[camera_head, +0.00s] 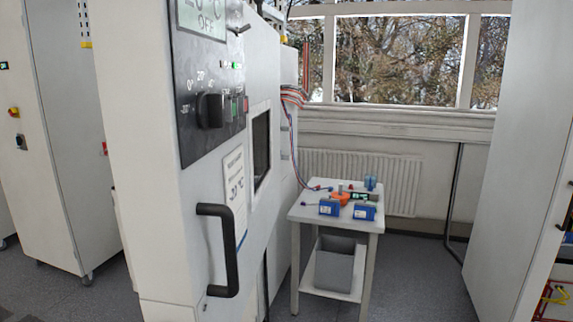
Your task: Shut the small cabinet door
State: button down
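A white cabinet (140,150) with a control panel stands close on the left. A black bar handle (218,250) is on its front face. A dark window (261,150) sits farther along that face. I cannot tell from this view whether a door there is open or shut. At the right edge, a tall white panel (515,160) stands upright, with shelf contents and yellow cables (556,294) showing beyond its right edge. It looks like an open cabinet door, but the cabinet is mostly cut off. I cannot tell which one is the small door. My gripper is not in view.
A small white table (308,214) with blue devices (364,212) stands at the back, with a grey bin (335,265) on its lower shelf. Another cabinet (50,130) stands at far left. Free floor (415,285) lies between the table and the right panel.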

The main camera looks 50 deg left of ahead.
aim_at(179, 227)
jog(key=z, duration=0.65)
jog(key=k, duration=0.1)
jog(key=u, duration=2.75)
jog(key=i, duration=1)
jog(key=z, duration=0.1)
jog(key=k, duration=1.7)
jog(key=u, duration=0.3)
jog(key=i, duration=0.45)
jog(key=u, duration=0.05)
